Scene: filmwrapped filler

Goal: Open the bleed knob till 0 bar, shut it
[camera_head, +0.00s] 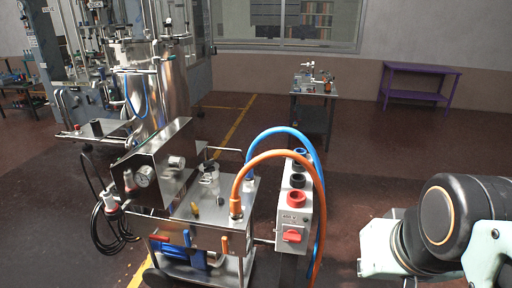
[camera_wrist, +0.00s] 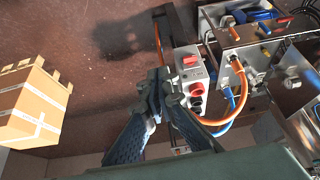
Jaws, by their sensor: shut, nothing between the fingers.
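A steel filling machine (camera_head: 185,235) stands left of centre in the head view; it also shows at the right of the wrist view (camera_wrist: 285,75). A round pressure gauge (camera_head: 145,176) sits on its slanted panel, too small to read. A small knob-like part (camera_head: 176,162) is beside the gauge and a small brass fitting (camera_head: 194,209) is on the top; I cannot tell which part is the bleed knob. My gripper (camera_wrist: 163,84) is shut and empty, above the floor near the control box. In the head view only my arm shows, at the right.
A grey control box (camera_head: 291,222) with a red switch and red and black sockets stands beside the machine. Orange (camera_head: 318,190) and blue (camera_head: 284,131) hoses arch over it. A cardboard box (camera_wrist: 33,103) is on the wrist view's left. Open floor lies between arm and machine.

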